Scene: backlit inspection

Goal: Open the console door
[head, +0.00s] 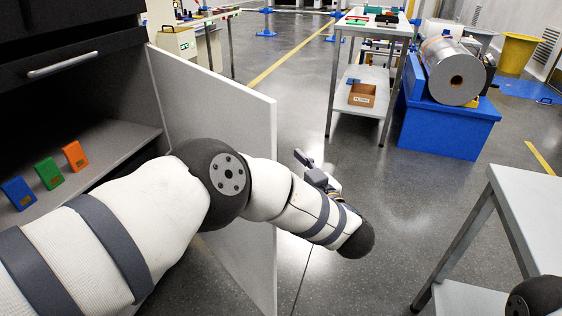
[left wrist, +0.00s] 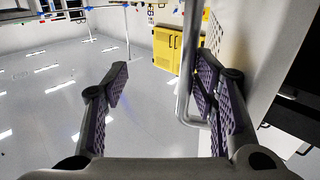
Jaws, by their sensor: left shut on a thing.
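The console door (head: 225,135) is a pale grey panel in the head view. It stands swung out from the dark console (head: 75,50), with the inside shelf exposed. My left arm reaches across in front of the door, and my left gripper (head: 318,172) is just past its free edge. In the left wrist view, the door handle (left wrist: 188,70) is an upright metal bar between the fingers of my left gripper (left wrist: 160,88), close against the right-hand finger. The handle is hidden in the head view. My right gripper is out of view.
Blue (head: 18,193), green (head: 48,173) and orange (head: 75,156) blocks stand on the console shelf. A grey table (head: 530,200) is at right. A blue stand (head: 450,125) and a workbench (head: 375,25) are farther back. The floor right of the door is clear.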

